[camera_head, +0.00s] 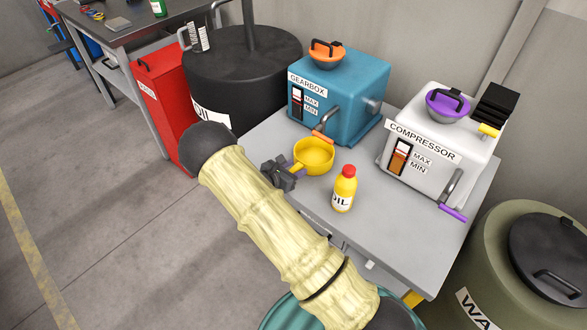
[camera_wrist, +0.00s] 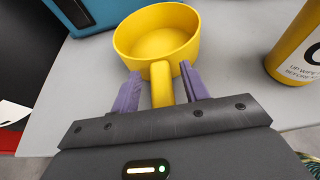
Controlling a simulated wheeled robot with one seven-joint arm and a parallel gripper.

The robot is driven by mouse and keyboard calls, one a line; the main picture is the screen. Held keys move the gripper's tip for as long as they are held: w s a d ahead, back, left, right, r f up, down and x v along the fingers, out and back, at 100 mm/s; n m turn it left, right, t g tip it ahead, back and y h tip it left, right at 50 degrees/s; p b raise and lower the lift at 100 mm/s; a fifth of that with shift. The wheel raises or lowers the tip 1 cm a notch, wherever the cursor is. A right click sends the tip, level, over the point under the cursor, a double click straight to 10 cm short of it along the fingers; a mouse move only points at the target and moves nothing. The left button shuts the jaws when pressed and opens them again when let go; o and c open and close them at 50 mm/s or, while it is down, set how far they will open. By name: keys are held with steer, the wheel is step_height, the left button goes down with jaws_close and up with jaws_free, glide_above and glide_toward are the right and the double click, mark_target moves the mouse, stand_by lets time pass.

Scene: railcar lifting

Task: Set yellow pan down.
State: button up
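The yellow pan (camera_head: 314,157) is upright on the grey table (camera_head: 385,235), just in front of the blue gearbox's spout, and looks empty. It also shows in the wrist view (camera_wrist: 150,45), its handle pointing back toward my gripper. My gripper (camera_head: 290,168) is at the handle, on the pan's left side in the head view. In the wrist view, the purple fingers (camera_wrist: 160,88) stand on either side of the handle, with a small gap on each side. The gripper is open around the handle. The pan's underside is hidden.
A yellow oil bottle (camera_head: 344,190) with a red cap stands close right of the pan. The blue gearbox (camera_head: 345,100) and white compressor (camera_head: 440,145) stand behind. A black oil drum (camera_head: 240,75) is left of the table. Table space is clear right of the bottle.

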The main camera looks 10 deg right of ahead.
steer(key=shift+r, duration=0.2)
steer(key=v, duration=1.2)
steer(key=shift+f, duration=0.2)
steer(key=shift+s, duration=0.1)
